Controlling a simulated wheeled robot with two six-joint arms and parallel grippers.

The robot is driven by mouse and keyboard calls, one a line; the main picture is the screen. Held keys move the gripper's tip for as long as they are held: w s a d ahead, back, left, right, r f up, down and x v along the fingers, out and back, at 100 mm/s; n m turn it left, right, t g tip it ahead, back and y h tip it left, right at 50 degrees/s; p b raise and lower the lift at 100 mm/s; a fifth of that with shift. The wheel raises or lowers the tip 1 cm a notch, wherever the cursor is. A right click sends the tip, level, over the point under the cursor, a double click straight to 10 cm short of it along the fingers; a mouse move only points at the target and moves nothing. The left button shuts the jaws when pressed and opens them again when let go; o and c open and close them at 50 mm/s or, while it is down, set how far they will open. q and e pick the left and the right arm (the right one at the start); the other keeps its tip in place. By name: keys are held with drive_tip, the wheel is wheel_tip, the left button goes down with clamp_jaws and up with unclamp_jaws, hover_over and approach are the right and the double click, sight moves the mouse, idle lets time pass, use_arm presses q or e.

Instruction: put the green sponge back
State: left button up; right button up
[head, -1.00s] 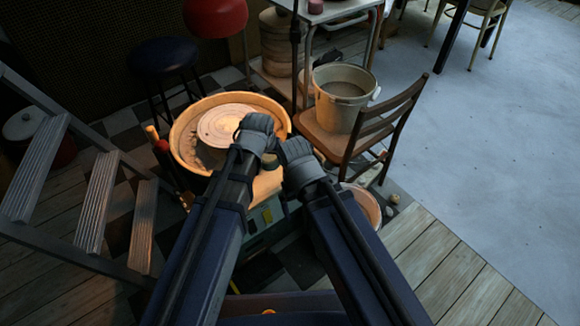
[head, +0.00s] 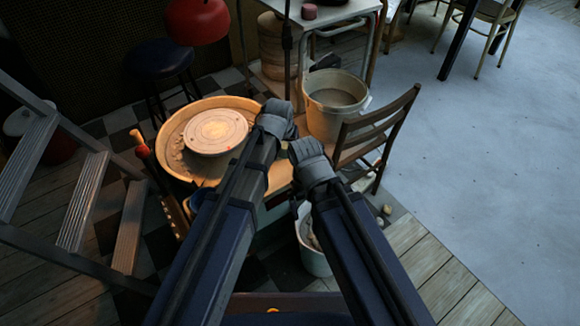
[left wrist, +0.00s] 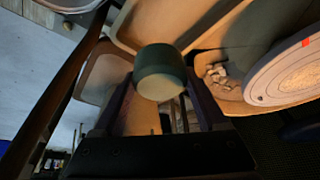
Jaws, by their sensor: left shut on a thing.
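My left gripper (head: 277,118) is beside the right rim of the pottery wheel's basin (head: 250,103), near the chair. In the left wrist view the green sponge (left wrist: 160,62) is a short rounded block, dark green with a paler end, held between the two fingers of this gripper (left wrist: 158,92). The sponge is hidden behind the gripper in the head view. Whether it touches anything below cannot be told. The round wheel head (head: 216,131) also shows in the left wrist view (left wrist: 285,75). My right gripper (head: 306,150) is to the right and nearer; its fingertips are hidden.
A wooden chair (head: 385,125) holds a large bucket (head: 335,110) just right of my grippers. Another bucket (head: 314,262) stands on the floor below my right arm. A step ladder (head: 85,200) is at left, a blue stool (head: 158,60) behind. The pale floor at right is clear.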

use_arm(q)
drive_tip(key=shift+w+d+r, duration=0.15)
drive_tip(key=shift+w+d, duration=0.15)
drive_tip(key=shift+w, duration=0.35)
wheel_tip(320, 180, down, 10)
drive_tip(key=b, duration=1)
drive_tip(key=shift+f, duration=0.2)
drive_tip(key=shift+r, duration=0.15)
drive_tip(key=o, duration=0.7)
drive_tip(key=shift+f, duration=0.2)
drive_tip(key=shift+o, duration=1.1)
drive_tip(key=shift+r, duration=0.1)
